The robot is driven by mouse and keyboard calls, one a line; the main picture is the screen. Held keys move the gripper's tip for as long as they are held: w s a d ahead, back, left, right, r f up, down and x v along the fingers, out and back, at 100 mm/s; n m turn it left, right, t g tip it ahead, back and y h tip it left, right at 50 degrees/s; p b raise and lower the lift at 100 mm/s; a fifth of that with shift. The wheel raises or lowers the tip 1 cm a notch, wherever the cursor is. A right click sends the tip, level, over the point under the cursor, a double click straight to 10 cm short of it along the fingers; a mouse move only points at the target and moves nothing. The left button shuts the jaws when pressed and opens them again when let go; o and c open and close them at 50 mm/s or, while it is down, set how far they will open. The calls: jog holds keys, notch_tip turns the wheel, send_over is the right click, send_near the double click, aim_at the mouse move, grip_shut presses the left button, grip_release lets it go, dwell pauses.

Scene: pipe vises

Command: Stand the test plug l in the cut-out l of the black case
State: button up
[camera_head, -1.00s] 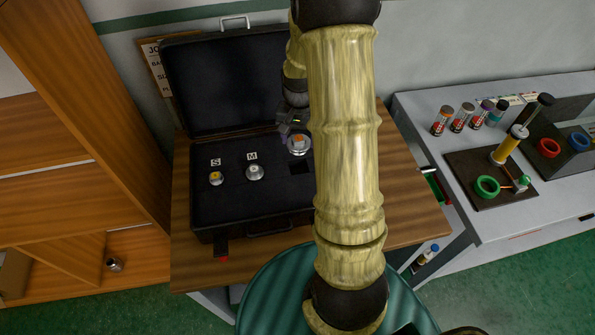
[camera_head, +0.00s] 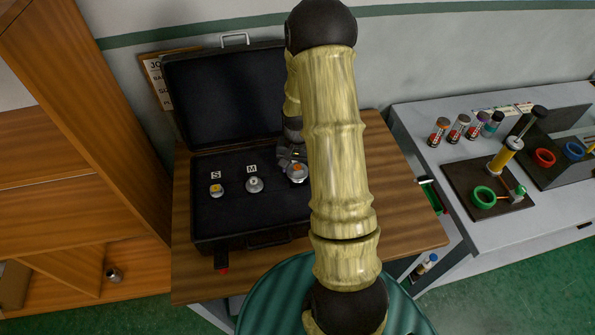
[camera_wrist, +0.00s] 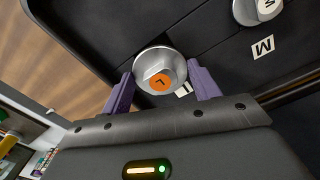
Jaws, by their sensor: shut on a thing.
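Test plug l (camera_head: 298,172) is a silver round plug with an orange top. In the wrist view, test plug l (camera_wrist: 148,66) sits between the two purple fingers of my gripper (camera_wrist: 162,87), which is shut on it. In the head view my gripper (camera_head: 291,156) is partly hidden by my arm. The plug is over the right part of the black case (camera_head: 222,222), where cut-out l lies hidden beneath it. I cannot tell whether the plug is down in the cut-out or just above it. A white label shows partly behind the plug in the wrist view.
Plugs S (camera_head: 216,190) and M (camera_head: 254,185) stand in the case to the left. The case's open lid (camera_head: 225,95) rises behind. The case lies on a wooden table (camera_head: 405,215). A grey bench (camera_head: 470,235) with capped tubes and a black tray stands at right.

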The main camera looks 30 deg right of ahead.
aim_at(297, 175)
jog(key=shift+f+p, duration=0.3)
jog(key=shift+f, duration=1.15)
jog(key=shift+f+b, duration=0.3)
jog(key=shift+s+f, duration=0.1)
jog(key=shift+f, duration=0.05)
